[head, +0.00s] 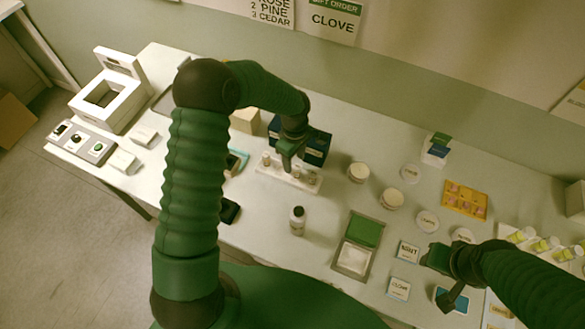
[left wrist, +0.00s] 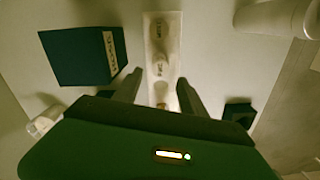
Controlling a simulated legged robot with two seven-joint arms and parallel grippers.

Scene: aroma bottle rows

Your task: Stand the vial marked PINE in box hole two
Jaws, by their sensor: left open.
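A white holed box (head: 262,170) stands at the middle of the table with small pale vials in it. In the left wrist view this white box (left wrist: 150,40) holds a row of vials. The middle vial (left wrist: 160,67) has a blurred label that may read PINE; another vial (left wrist: 168,30) stands beyond it, its label unclear. My left gripper (head: 288,160) is over the box, pointing down. Its open fingers (left wrist: 158,92) lie either side of the row's near end. Whether they touch a vial I cannot tell. My right gripper (head: 443,277) hangs over the table's right part.
A dark blue box (head: 317,147) stands just behind the holed box; it also shows in the left wrist view (left wrist: 85,55). A dark-capped bottle (head: 297,222) stands in front. A green-and-white tray (head: 354,257), round lids and label cards, such as MINT (head: 407,252), lie to the right.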

